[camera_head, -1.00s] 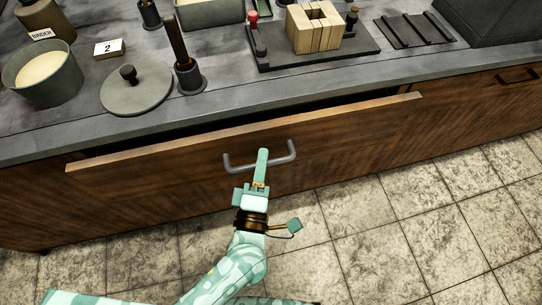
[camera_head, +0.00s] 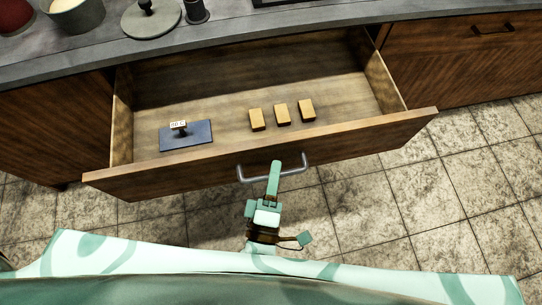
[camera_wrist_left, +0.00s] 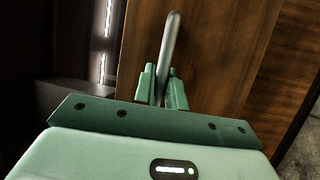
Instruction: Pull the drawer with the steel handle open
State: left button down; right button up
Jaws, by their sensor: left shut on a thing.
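The wooden drawer (camera_head: 340,142) with the steel handle stands far open below the counter. Its front panel is tilted in the head view, with the inside in plain sight. My left gripper (camera_head: 274,172) is shut on the steel handle (camera_head: 293,173) near its middle. In the left wrist view the handle (camera_wrist_left: 171,45) runs between the two fingers of the left gripper (camera_wrist_left: 163,88). Inside the drawer lie a blue plate (camera_head: 200,138) with a small labelled tag and three tan blocks (camera_head: 281,114) in a row. My right gripper does not show.
The grey counter (camera_head: 240,22) runs above, with a pot (camera_head: 90,18) and a round lid (camera_head: 150,22) on it. Another drawer with a dark handle (camera_head: 493,28) is shut at the right. Tiled floor (camera_head: 440,200) lies clear to the right.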

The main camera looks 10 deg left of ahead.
pick_arm(q)
jog(key=shift+s+d+f, duration=0.1)
jog(key=shift+s+d, duration=0.15)
jog(key=shift+s, duration=0.65)
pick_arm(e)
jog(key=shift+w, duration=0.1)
pick_arm(q)
jog(key=c, duration=1.5)
grip_release()
jog(key=shift+o, duration=0.2)
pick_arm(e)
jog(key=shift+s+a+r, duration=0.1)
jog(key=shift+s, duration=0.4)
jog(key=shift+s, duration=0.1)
